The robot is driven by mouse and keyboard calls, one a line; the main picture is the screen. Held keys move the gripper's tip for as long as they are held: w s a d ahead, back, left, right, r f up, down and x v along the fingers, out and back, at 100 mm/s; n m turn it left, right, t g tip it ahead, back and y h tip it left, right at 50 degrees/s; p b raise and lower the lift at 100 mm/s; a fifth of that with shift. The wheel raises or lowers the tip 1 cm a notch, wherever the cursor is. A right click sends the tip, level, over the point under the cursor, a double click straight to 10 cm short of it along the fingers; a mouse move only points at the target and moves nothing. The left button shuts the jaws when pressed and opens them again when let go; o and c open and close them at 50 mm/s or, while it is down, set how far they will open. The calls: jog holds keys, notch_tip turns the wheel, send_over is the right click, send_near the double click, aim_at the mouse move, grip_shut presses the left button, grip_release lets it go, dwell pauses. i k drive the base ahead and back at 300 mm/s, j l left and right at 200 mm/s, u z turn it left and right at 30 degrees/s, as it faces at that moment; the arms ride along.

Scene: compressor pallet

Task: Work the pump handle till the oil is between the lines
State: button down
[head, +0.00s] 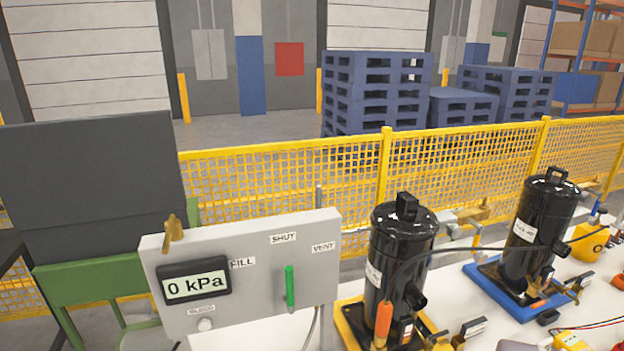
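A black cylinder (400,256) with a top lug and a white label stands on a yellow base (352,325) at the lower right of centre. An orange-gripped handle (384,319) stands upright at its front; I cannot tell if it is the pump handle. A second black cylinder (536,220) stands on a blue base (500,287) farther right. A grey panel (255,270) is marked FILL, SHUT, VENT and BLEED. It has a green lever (290,287) pointing up and a display (194,286) reading 0 kPa. I cannot make out any oil level or lines. My gripper is not in view.
A yellow mesh fence (290,177) runs behind the white surface (460,300). A dark grey block (90,175) on a green frame (92,278) stands at the left. Black hoses and small brass fittings crowd the right. Blue pallets (376,92) are stacked beyond the fence.

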aim_at(602, 211)
jog(key=z, duration=1.55)
